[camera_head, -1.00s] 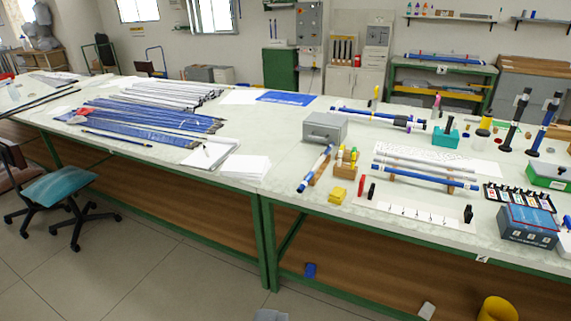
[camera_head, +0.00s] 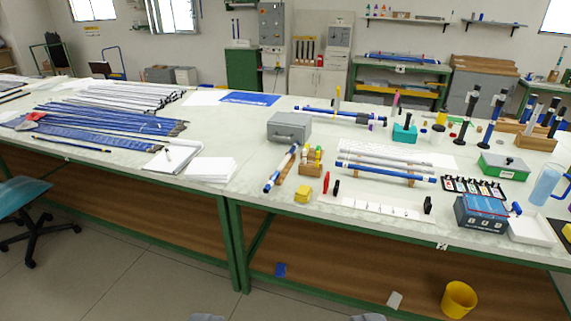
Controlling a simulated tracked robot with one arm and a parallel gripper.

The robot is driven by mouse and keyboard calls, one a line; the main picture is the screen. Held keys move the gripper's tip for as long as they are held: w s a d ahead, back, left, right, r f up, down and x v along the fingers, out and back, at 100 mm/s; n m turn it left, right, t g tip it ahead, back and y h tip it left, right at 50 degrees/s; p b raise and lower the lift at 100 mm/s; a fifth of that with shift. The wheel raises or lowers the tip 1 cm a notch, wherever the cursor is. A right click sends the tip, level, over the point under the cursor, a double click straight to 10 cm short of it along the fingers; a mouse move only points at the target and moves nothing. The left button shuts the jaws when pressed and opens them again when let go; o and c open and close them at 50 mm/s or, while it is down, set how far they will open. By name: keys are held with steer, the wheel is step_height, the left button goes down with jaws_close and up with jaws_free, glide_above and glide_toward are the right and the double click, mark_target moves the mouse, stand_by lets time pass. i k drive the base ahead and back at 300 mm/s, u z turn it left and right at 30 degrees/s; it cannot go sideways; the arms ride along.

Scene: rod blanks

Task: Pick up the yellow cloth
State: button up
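A small yellow block-like thing (camera_head: 303,194) lies near the front edge of the bench, left of the middle; it may be a folded cloth or a sponge. Another yellow patch (camera_head: 567,232) is cut off at the right edge, and I cannot tell what it is. Two grey tips at the bottom edge look like the fingers of my gripper (camera_head: 287,317). They are wide apart with nothing seen between them, far in front of the bench.
A long pale bench (camera_head: 236,202) on green legs crosses the view. A grey metal box (camera_head: 289,127), a wooden block with markers (camera_head: 311,169) and blue rods (camera_head: 386,174) stand near the yellow block. A yellow bin (camera_head: 459,299) sits below the bench. A chair (camera_head: 22,198) is at left.

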mark_target(303, 194)
steer(key=z, duration=0.1)
steer(key=i, duration=1.95)
steer(key=z, duration=0.3)
steer(key=i, duration=0.5)
steer(key=z, duration=0.15)
